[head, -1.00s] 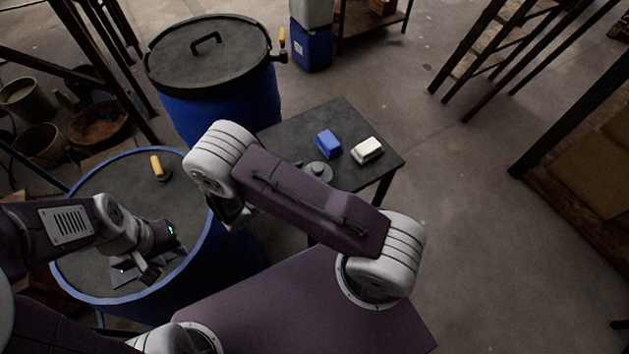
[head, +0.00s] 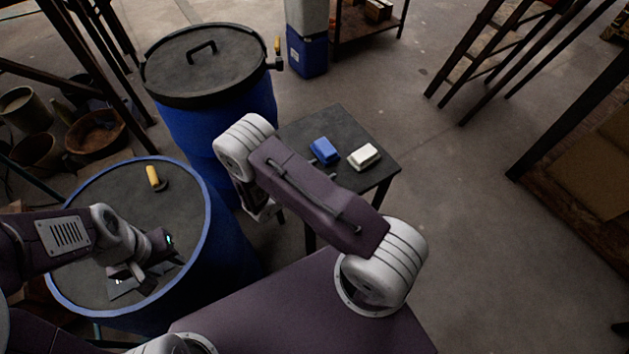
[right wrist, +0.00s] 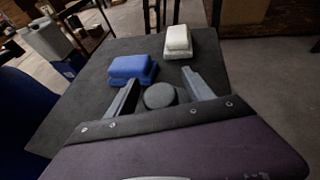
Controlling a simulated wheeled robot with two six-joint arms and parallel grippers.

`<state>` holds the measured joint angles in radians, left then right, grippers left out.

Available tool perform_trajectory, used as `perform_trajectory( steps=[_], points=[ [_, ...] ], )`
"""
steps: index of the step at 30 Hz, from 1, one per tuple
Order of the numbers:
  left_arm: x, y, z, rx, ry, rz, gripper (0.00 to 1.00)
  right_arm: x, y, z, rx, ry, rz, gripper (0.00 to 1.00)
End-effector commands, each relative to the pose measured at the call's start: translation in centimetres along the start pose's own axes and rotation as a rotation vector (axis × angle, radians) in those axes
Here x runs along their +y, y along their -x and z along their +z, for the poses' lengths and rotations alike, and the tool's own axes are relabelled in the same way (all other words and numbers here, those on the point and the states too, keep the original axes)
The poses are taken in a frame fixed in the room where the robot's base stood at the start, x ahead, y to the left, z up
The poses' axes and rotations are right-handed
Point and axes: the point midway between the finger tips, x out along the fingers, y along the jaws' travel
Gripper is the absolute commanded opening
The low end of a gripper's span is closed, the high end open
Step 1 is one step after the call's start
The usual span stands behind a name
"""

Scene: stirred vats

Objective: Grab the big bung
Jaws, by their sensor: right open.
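The big bung (right wrist: 160,96), a dark grey round piece, is on the dark table in the right wrist view. My right gripper (right wrist: 160,77) is open, with one finger on each side of the bung. Its lower part is hidden by the gripper body, and I cannot tell whether the fingers touch it. In the head view my right arm hides the bung and the right gripper's fingertips. My left gripper (head: 152,276) is over the open blue vat at the left; its finger gap is unclear.
The small table (head: 345,122) also holds a blue block (head: 324,151) and a white block (head: 364,157), just beyond the bung. A lidded blue vat (head: 205,62) stands behind. A yellow-handled thing (head: 153,178) is at the open vat (head: 205,215). Floor at right is clear.

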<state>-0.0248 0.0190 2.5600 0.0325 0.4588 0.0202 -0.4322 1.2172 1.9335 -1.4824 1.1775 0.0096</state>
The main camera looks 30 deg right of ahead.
Motion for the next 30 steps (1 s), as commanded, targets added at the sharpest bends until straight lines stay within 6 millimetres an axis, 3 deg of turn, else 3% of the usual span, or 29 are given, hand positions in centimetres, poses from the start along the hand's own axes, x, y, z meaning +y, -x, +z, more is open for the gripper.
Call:
perform_trajectory(
  steps=[3,9,10,20,27,30],
  points=[
    [0.0,0.0,0.0,0.000,0.000,0.000,0.36,0.0,0.1,0.0,0.000,0.000,0.001,0.58],
    [0.0,0.0,0.0,0.000,0.000,0.000,0.36,0.0,0.1,0.0,0.000,0.000,0.000,0.02],
    [0.0,0.0,0.0,0.000,0.000,0.000,0.36,0.0,0.1,0.0,0.000,0.000,0.000,0.00],
    [0.0,0.1,0.0,0.000,0.000,0.000,0.36,0.1,0.3,0.6,0.000,-0.001,0.001,0.00],
    [0.0,0.7,-0.1,0.000,0.000,0.000,0.36,0.1,1.8,4.2,0.001,-0.004,0.001,0.00],
    [0.0,0.8,-0.1,0.000,0.000,0.000,0.36,-2.4,1.8,5.4,0.000,0.003,-0.002,0.00]
  ],
)
